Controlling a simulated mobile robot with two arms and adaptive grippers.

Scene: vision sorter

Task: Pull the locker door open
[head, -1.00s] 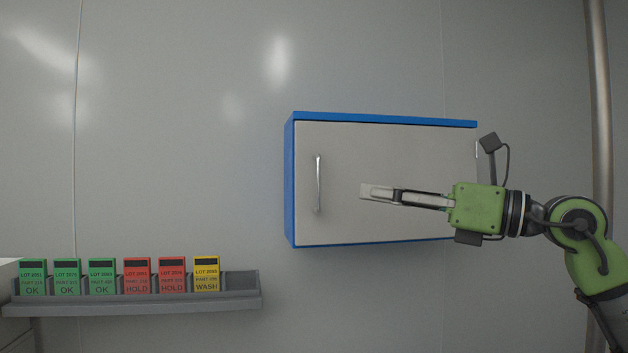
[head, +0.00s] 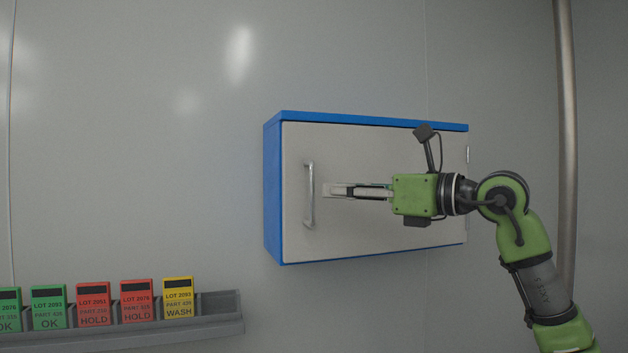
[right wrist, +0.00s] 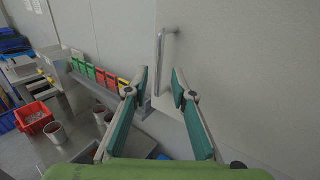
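The locker is a blue box (head: 272,200) on the wall with a closed pale grey door (head: 375,150). An upright metal bar handle (head: 309,194) is near the door's left edge; the handle also shows in the right wrist view (right wrist: 162,60). My right gripper (head: 328,190) points left in front of the door, its tips just right of the handle and apart from it in the picture. In the right wrist view my right gripper (right wrist: 160,82) has its fingers spread, with nothing between them and the handle beyond the tips. My left gripper is out of view.
A grey rack (head: 215,320) with green, red and yellow lot cards is low on the left. The right wrist view shows a red crate (right wrist: 33,118) and several pale cups (right wrist: 56,133) below. A vertical pipe (head: 566,120) runs at the right.

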